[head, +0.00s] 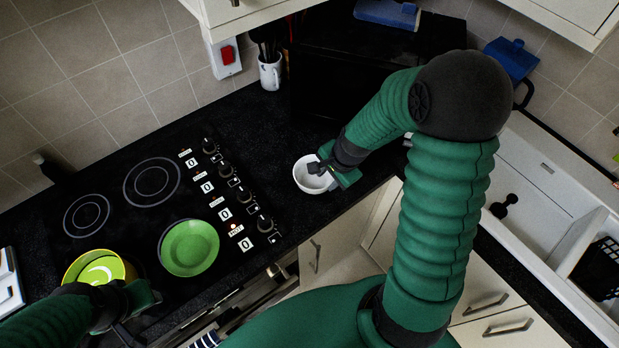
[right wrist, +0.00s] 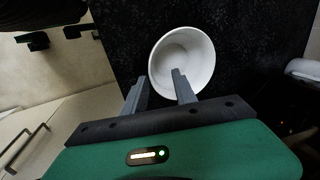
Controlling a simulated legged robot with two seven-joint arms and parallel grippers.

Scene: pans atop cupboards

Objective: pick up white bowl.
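The white bowl (head: 302,178) stands upright on the black worktop, right of the hob. It also shows in the right wrist view (right wrist: 196,48) and looks empty. My right gripper (head: 322,169) is at the bowl's right side in the head view. In the right wrist view, my right gripper's fingers (right wrist: 155,84) are apart. One fingertip overlaps the inside of the bowl and the other is outside, with the near rim between them. I cannot tell whether either finger touches the rim. My left gripper (head: 136,305) is low on the left near a yellow bowl; its fingers are unclear.
The yellow bowl (head: 84,266) and a green plate (head: 189,248) are on the black hob (head: 120,218). A mug with utensils (head: 270,72) stands behind the white bowl. A dark appliance (head: 335,75) is close behind it. The sink (head: 545,205) is at right.

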